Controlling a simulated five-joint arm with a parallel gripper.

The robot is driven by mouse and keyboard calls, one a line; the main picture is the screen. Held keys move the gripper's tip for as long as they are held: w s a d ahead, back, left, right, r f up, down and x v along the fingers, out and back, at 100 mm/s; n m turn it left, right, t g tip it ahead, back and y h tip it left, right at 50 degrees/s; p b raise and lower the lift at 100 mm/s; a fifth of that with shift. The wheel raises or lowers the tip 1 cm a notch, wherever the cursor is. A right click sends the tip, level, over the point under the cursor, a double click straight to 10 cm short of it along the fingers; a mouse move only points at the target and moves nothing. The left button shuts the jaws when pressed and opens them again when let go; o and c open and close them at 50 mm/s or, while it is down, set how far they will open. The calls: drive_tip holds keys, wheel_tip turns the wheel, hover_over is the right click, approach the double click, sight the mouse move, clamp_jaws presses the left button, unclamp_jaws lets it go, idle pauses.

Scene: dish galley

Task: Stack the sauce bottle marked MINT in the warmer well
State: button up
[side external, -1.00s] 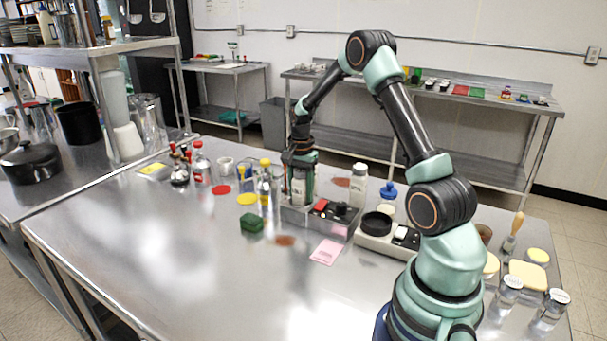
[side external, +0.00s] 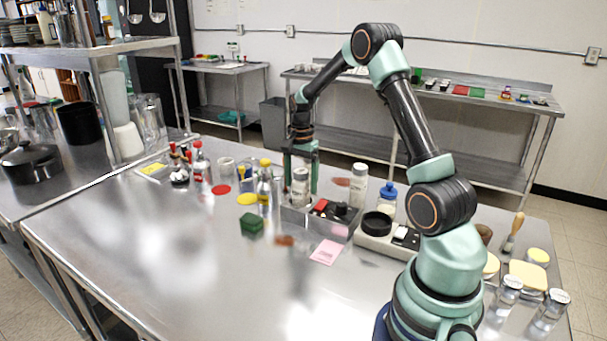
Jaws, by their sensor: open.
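A bottle (side external: 300,188) with a pale cap and pale label stands upright at the left end of a grey metal warmer (side external: 330,229). Its lower part is hidden by the warmer's front wall, so it appears to be in the well there. The label is too small to read for certain. My gripper (side external: 301,182) is above and around the bottle's upper part, fingers spread on either side, with visible gaps between them and the bottle.
Another white-capped bottle (side external: 359,186) stands close on the right, with a blue-capped bottle (side external: 387,199) beyond it. A yellow-capped bottle (side external: 265,186) is close on the left. The front-left table is clear.

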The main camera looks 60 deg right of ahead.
wheel_tip(320, 180, up, 9)
drive_tip(key=shift+f, duration=0.2)
drive_tip(key=shift+a+r, duration=0.15)
drive_tip(key=shift+r, duration=0.15)
drive_tip(key=s+a+r+n+t, duration=0.1)
drive_tip(key=s+a+r+n, duration=0.1)
drive_tip(key=a+r+n, duration=0.35)
drive_tip(key=s+a+r+n+t, duration=0.1)
drive_tip(key=a+r+n+t, duration=0.15)
drive_tip(key=a, duration=0.65)
drive_tip(key=s+a+n+t, duration=0.2)
drive_tip(key=s+a+n, duration=0.6)
drive_tip(key=a+n, duration=0.2)
drive_tip(key=shift+a+f, duration=0.35)
drive_tip(key=shift+f, duration=0.1)
